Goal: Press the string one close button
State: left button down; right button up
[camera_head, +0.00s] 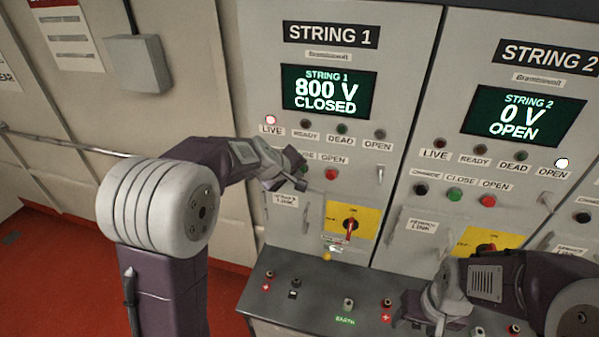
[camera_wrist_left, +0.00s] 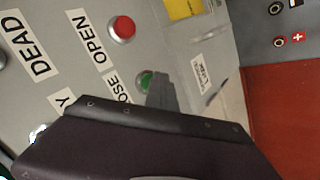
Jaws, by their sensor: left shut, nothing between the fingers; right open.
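My left gripper (camera_head: 300,181) is shut and empty in front of the button row, left of the red open button (camera_head: 331,174). My right gripper (camera_head: 436,312) is open, low over the desk.
A yellow-plated rotary switch (camera_head: 350,224) sits below the String 1 buttons. The String 2 panel (camera_head: 440,190) stands to the right, its display (camera_head: 523,115) reading "0 V OPEN". A grey desk ledge (camera_head: 320,291) with sockets runs below. Red floor (camera_head: 60,285) is clear at left.

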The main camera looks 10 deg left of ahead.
pick_arm(q)
jog(key=shift+w, duration=0.2)
jog(key=shift+w+r, duration=0.1)
jog(key=shift+r, duration=0.05)
jog(key=shift+w, duration=0.1)
jog(key=s+b, duration=0.2)
jog(key=s, duration=0.4)
dwell(0.7)
jog(key=shift+a+f, duration=0.1)
jog(key=shift+f, duration=0.1)
